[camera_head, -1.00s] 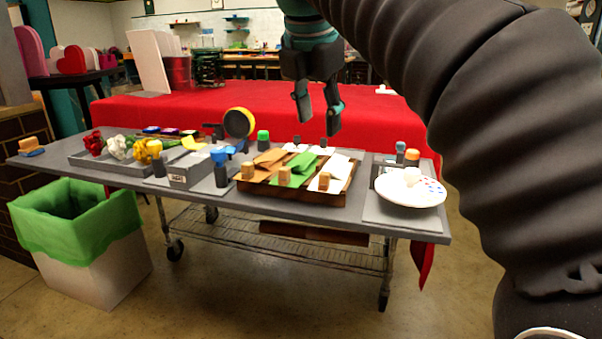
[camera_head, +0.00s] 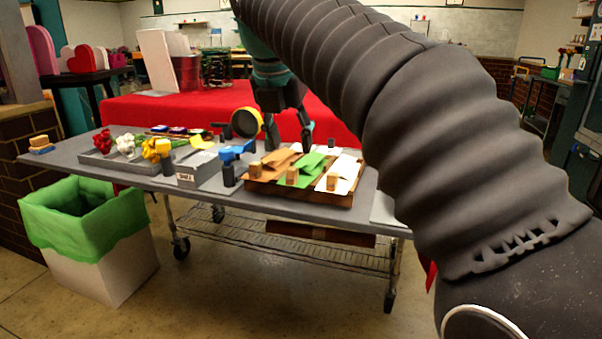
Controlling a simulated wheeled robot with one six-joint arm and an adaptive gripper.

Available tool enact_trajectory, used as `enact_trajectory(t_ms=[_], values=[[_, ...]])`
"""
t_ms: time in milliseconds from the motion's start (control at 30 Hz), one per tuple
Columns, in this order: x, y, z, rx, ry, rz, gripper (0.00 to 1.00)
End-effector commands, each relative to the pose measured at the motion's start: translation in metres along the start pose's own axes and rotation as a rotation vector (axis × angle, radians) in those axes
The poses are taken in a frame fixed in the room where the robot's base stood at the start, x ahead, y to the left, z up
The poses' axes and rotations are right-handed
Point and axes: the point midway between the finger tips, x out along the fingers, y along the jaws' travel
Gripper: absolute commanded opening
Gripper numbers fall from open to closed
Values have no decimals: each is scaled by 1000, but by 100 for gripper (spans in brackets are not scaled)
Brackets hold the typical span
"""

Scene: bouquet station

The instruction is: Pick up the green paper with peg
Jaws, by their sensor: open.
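The green paper (camera_head: 303,168) lies in the middle of a brown wooden tray (camera_head: 298,200) on the grey table, between brown paper (camera_head: 271,162) and white paper (camera_head: 343,170). A wooden peg (camera_head: 292,176) stands at the near end of the green paper. My gripper (camera_head: 290,143) is open and empty, pointing down. It appears above the back edge of the tray, behind the green paper in this view. One finger shows at the left and one at the right. How high it hangs above the papers I cannot tell.
Other pegs stand on the brown paper (camera_head: 255,170) and white paper (camera_head: 331,182). Left of the tray are a blue-topped tool (camera_head: 231,158), a yellow tape roll (camera_head: 246,122), a grey box (camera_head: 198,169) and flowers (camera_head: 130,146). My arm hides the table's right end.

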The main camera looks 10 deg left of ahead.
Motion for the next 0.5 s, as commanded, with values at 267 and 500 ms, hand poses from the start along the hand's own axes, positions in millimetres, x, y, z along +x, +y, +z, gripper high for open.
enact_trajectory(t_ms=[267,500], values=[[20,0,-1,0,1,0,48],[54,2,-2,1,1,-1,48]])
